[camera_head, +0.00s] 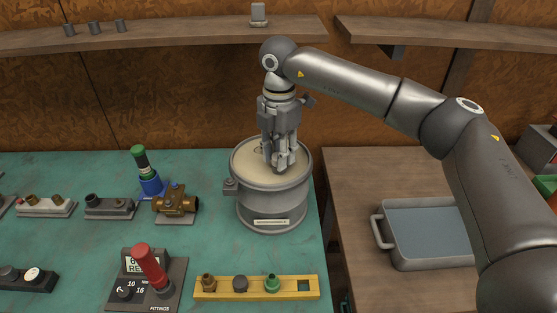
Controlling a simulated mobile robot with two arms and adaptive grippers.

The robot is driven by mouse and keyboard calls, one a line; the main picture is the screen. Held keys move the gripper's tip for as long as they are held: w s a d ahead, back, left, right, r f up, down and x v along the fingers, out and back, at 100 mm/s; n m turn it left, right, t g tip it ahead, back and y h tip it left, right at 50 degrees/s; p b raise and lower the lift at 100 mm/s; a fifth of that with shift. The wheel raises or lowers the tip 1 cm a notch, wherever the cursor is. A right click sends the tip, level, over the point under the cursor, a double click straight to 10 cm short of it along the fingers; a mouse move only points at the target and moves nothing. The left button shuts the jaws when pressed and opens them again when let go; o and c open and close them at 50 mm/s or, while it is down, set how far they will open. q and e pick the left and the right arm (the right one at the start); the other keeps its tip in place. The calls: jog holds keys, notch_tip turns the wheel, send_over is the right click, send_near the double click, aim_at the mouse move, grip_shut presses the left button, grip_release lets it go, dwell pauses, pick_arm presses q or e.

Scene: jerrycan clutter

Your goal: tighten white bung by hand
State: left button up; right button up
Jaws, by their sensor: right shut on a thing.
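A grey metal drum (272,207) with a cream-coloured top (247,160) stands upright at the right edge of the green mat. My right gripper (281,165) points straight down over the drum's top and is shut, its fingertips at the lid. The white bung is hidden between the fingers or too small to make out; by its place it seems to be what the fingers hold. A small dark fitting shows on the lid left of the fingers. My left gripper is not in view.
A yellow rack (256,288) with several fittings lies in front of the drum. A brass valve (175,203), a blue holder with a green-topped tool (150,178) and a red-handled tool (150,266) stand left. A grey tray (428,232) sits right. Shelves (180,35) run behind.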

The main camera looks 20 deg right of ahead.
jog(key=m, duration=0.4)
jog(key=o, duration=0.6)
jog(key=shift+r+p, duration=0.75)
jog(key=shift+r, duration=0.8)
jog(key=o, duration=0.6)
